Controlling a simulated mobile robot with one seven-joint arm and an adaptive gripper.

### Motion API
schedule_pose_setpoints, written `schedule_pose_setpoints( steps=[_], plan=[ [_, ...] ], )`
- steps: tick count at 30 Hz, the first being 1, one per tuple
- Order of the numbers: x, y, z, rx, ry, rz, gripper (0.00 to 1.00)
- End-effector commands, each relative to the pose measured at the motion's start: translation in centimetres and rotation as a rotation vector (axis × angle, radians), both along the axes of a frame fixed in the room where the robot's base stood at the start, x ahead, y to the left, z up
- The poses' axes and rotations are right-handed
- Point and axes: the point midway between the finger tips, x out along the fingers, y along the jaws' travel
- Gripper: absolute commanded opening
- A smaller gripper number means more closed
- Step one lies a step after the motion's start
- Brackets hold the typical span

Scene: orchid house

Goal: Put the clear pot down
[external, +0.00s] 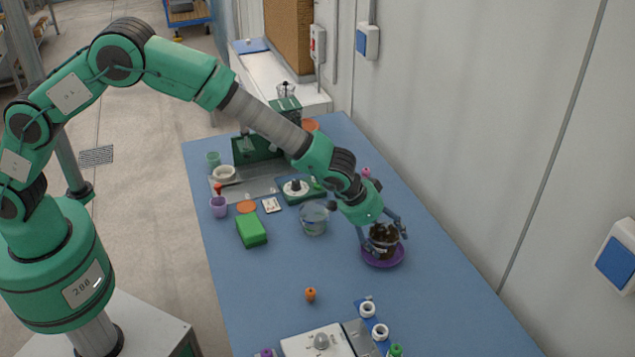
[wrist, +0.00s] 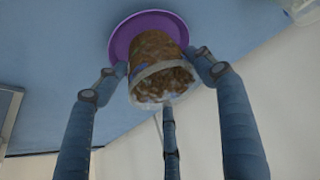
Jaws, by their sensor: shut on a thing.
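The clear pot (external: 384,236), filled with brown bark-like material, is at the right side of the blue table. My gripper (external: 382,238) is shut on it, with the fingers around its sides. In the wrist view the clear pot (wrist: 158,70) sits between the fingers of my gripper (wrist: 162,82). A purple saucer (external: 383,257) lies on the table under the pot, and it also shows in the wrist view (wrist: 122,38). I cannot tell whether the pot's base touches the saucer.
A clear container (external: 314,221) stands left of my gripper. A green block (external: 251,231) and a small orange item (external: 311,294) lie on the blue table (external: 275,275). White rings (external: 380,332) and a white board (external: 318,343) are at the front. The wall runs along the right.

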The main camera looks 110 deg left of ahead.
Motion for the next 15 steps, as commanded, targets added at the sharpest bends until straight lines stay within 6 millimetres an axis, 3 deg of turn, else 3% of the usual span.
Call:
schedule_pose_setpoints(
  steps=[14, 15],
  plan=[
    [0.01, 0.02, -0.65, 0.001, -0.001, 0.0, 0.53],
    [0.01, 0.01, -0.56, 0.001, -0.001, 0.0, 0.77]
  ],
)
